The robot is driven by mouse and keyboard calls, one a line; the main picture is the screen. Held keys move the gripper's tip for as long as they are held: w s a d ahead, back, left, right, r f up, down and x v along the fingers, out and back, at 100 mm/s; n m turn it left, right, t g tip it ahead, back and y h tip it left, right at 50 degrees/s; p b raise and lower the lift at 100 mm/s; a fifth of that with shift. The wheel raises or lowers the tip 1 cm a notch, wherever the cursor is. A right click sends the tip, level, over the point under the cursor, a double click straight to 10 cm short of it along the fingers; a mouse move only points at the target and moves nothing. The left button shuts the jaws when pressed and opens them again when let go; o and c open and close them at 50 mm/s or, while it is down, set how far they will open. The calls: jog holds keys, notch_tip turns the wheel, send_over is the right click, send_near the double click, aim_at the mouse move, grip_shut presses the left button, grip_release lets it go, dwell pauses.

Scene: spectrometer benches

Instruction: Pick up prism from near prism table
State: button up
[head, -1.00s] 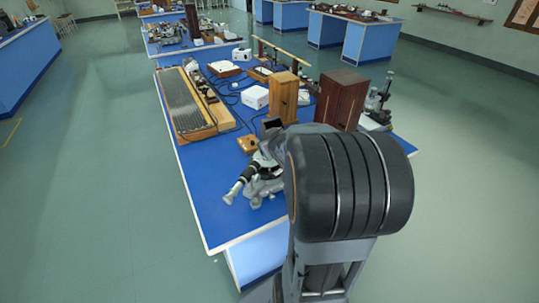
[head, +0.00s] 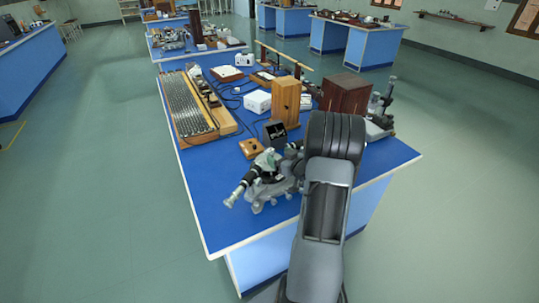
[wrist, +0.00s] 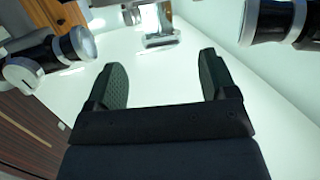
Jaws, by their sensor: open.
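The spectrometer (head: 270,190) stands on the near end of the blue bench, with its black-and-silver telescope pointing to the lower left. In the wrist view, my gripper (wrist: 164,75) is open, its two dark fingers wide apart with nothing between them. A clear, shiny piece (wrist: 160,40) lies beyond the fingertips, near the top middle; it may be the prism, but I cannot tell for sure. Spectrometer tubes show at the upper left (wrist: 65,52) and upper right (wrist: 270,22). In the head view my arm hides most of the gripper, and I cannot make out the prism.
A small wooden block (head: 251,148) and a black open box (head: 275,132) sit just behind the spectrometer. Farther back are a light wooden box (head: 285,102), a dark brown box (head: 346,93) and a white box (head: 257,102). Bare blue bench lies left of the spectrometer.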

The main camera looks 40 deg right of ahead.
aim_at(273, 154)
jog(key=shift+w+a+f+p, duration=0.1)
jog(key=shift+w+f+p, duration=0.2)
jog(key=shift+w, duration=0.75)
jog(key=shift+w+a+f+p, duration=0.1)
jog(key=shift+w+f+p, duration=0.2)
jog(key=shift+w, duration=0.75)
jog(key=shift+w+a+f+p, duration=0.15)
jog(key=shift+w+p, duration=0.25)
jog(key=shift+w, duration=0.65)
jog(key=shift+c, duration=0.4)
jog(key=c, duration=0.9)
